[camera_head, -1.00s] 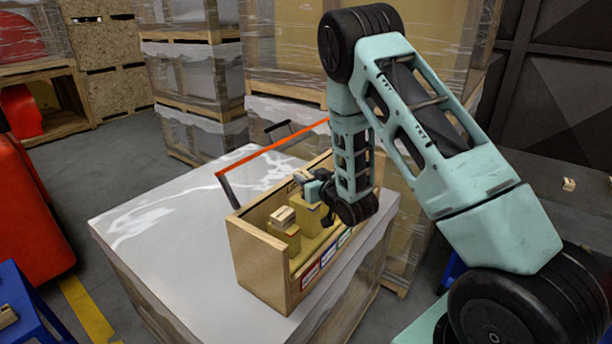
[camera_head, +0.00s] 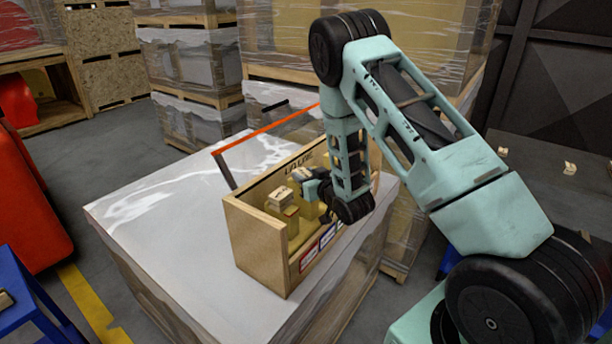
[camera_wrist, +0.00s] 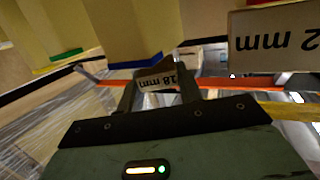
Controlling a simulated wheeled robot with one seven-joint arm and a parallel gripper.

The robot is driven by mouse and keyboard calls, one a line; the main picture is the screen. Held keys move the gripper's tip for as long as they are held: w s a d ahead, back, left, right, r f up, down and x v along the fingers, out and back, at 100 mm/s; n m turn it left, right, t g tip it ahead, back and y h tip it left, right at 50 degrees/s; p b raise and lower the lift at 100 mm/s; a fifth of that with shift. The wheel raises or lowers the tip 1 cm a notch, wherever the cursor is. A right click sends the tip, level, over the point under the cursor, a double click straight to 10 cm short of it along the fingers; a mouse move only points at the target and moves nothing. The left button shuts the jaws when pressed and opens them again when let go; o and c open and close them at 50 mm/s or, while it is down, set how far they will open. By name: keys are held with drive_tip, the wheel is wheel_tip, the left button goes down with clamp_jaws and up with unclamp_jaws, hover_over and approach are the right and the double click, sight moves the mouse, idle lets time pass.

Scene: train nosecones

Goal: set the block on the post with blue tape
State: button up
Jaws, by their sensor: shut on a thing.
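In the wrist view my gripper (camera_wrist: 160,88) is shut on a small pale block (camera_wrist: 158,77) marked "18 mm", which appears upside down. The yellow post with blue tape (camera_wrist: 125,30) hangs down in this inverted view, its blue band right beside the held block. I cannot tell whether block and post touch. In the head view my gripper (camera_head: 312,186) is inside the open wooden box (camera_head: 257,238), and my wrist hides much of what it holds. The blue tape cannot be made out there.
A post with green tape (camera_wrist: 68,52) stands beside the blue one. A larger block marked "2 mm" (camera_wrist: 275,45) is close on the right in the wrist view. A block (camera_head: 280,197) tops the box's nearest post. An orange bar (camera_head: 265,129) runs behind the box.

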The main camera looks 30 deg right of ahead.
drive_tip(key=shift+f+b, duration=0.6)
drive_tip(key=o, duration=1)
drive_tip(key=shift+o, duration=0.2)
